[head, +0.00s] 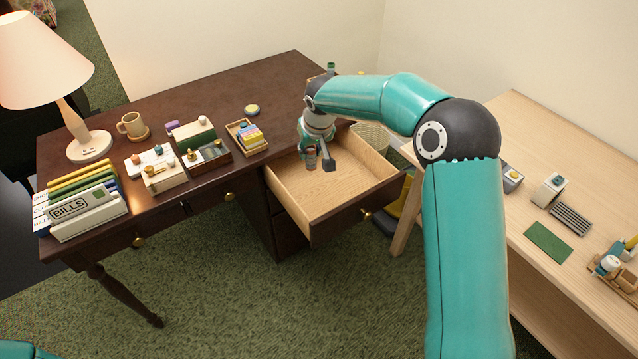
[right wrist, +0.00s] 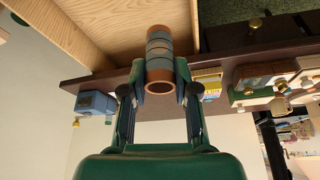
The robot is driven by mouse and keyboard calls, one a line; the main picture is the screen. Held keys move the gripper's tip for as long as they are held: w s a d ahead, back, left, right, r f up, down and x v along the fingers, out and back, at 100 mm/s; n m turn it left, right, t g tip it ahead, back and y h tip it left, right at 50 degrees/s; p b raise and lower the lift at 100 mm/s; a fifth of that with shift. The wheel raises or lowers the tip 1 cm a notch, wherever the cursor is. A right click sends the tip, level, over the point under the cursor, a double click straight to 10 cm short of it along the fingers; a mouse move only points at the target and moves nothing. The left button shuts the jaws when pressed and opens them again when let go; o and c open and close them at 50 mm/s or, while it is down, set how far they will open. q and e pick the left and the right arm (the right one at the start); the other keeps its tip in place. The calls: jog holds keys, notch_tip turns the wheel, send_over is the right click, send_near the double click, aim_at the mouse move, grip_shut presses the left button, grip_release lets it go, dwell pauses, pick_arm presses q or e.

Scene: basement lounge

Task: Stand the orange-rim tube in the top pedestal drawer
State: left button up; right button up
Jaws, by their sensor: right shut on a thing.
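The orange-rim tube (right wrist: 159,52), grey-banded with an orange-brown rim, sits between the fingers of my right gripper (right wrist: 160,88) in the right wrist view. My right gripper (head: 319,160) is shut on it. In the head view the tube (head: 311,157) shows small, over the back left of the drawer. The top pedestal drawer (head: 345,188) is pulled open, with a bare pale wood floor. I cannot tell whether the tube touches that floor. My left gripper is not in view.
The dark desk (head: 220,93) holds a lamp (head: 85,140), mug (head: 132,125), binders (head: 88,215) and several small boxes left of the drawer. A pale wooden table (head: 520,215) with small items stands at the right. My right arm hides part of the desk's back right.

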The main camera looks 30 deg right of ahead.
jog(key=w+d+f+b, duration=0.1)
jog(key=w+d+b, duration=0.4)
jog(key=d, duration=0.5)
jog(key=b, duration=0.4)
send_over(335, 193)
notch_tip(335, 193, down, 13)
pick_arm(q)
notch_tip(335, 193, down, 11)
pick_arm(e)
jog(key=shift+f, duration=3.3)
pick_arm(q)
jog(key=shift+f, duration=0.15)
pick_arm(e)
jog(key=o, duration=0.9)
jog(key=shift+o, duration=0.2)
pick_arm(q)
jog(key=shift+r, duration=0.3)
pick_arm(e)
jog(key=v, duration=1.2)
